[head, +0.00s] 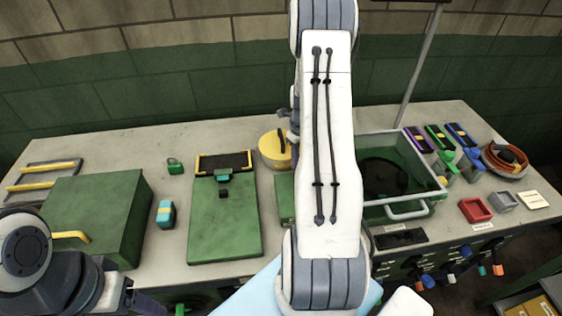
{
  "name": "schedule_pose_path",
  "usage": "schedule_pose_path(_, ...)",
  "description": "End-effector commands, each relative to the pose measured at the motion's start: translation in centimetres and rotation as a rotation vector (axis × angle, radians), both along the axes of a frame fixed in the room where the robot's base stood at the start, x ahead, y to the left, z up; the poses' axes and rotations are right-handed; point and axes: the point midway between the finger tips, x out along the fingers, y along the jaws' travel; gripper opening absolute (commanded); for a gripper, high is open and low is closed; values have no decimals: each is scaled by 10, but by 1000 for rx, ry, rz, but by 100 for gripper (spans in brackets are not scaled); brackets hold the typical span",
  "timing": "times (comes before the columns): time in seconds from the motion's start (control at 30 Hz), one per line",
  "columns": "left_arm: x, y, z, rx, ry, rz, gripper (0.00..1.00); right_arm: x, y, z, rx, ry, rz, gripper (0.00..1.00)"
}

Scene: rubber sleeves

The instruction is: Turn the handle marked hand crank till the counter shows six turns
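A large green box (90,215) stands at the left of the bench. A yellow bar handle (72,237) shows at its front, partly behind my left arm. I cannot tell whether this is the hand crank, as no marking is readable. No turn counter or number can be made out. My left arm fills the lower left corner, and its fingers are not seen. A white and grey arm of mine, apparently the right, crosses the middle and covers part of the bench. Its fingers are not seen either.
A flat green panel (225,230), a yellow round container (274,150) and a teal block (165,213) are left of centre. An open green bin (432,178) is right of centre. A coiled orange hose (505,160) and red tray (475,210) are at the right.

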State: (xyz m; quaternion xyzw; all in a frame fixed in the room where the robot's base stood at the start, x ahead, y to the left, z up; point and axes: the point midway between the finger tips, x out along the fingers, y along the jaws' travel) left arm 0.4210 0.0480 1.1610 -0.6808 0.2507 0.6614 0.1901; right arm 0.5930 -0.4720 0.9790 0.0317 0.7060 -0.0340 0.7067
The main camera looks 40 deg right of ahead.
Motion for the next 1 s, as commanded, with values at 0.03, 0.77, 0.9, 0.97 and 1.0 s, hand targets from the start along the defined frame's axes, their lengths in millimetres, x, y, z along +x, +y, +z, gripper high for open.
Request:
schedule_pose_path(0.03, 0, 0, 0, 0, 0, 0, 64, -4, -5, 1, -2, 1, -13, 0)
schedule_pose_path(0.77, 0, 0, 0, 0, 0, 0, 64, -8, -10, 0, -1, 2, -37, 64)
schedule_pose_path(0.9, 0, 0, 0, 0, 0, 0, 64, -8, -10, 0, 0, 2, -38, 64)
schedule_pose_path(0.97, 0, 0, -1, 0, 0, 0, 64, -8, -10, 1, -1, 2, -38, 64)
schedule_pose_path(1.0, 0, 0, -1, 0, 0, 0, 64, -8, -10, 2, -1, 1, -38, 64)
